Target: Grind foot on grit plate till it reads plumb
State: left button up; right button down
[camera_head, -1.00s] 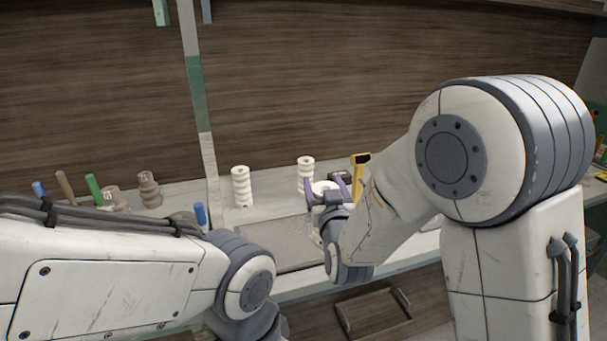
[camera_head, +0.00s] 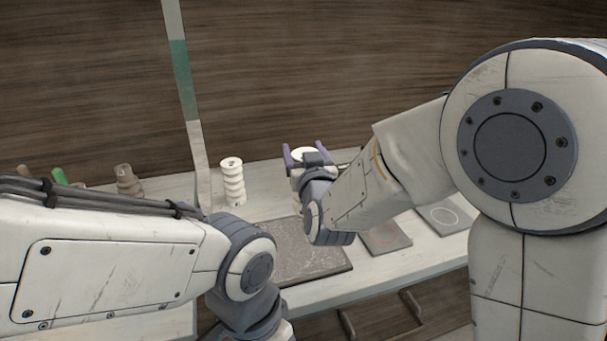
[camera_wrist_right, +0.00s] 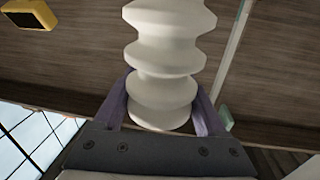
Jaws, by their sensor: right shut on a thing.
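My right gripper (camera_head: 305,154) is shut on a white ribbed clay column (camera_wrist_right: 165,62); its purple fingers are on either side of one end. In the head view only the column's pale top (camera_head: 304,152) shows clearly, and its foot is hidden by my wrist. The dark speckled plate (camera_head: 312,262), which looks like the grit plate, lies on the bench below and in front. I cannot tell if the column touches anything. No plumb reading can be seen. My left arm crosses the lower left, and its jaws are out of view.
Another white ribbed column (camera_head: 232,182) stands left of my right gripper, near a tall banded pole (camera_head: 184,85). A brown ribbed piece (camera_head: 127,181) stands at left. A yellow device (camera_wrist_right: 28,14) shows in the wrist view.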

notch_tip(320, 180, down, 10)
jog(key=w+b, duration=0.1)
jog(key=b, duration=0.7)
jog(key=shift+f+b, duration=0.6)
jog(key=shift+f, duration=0.05)
dwell(1.0)
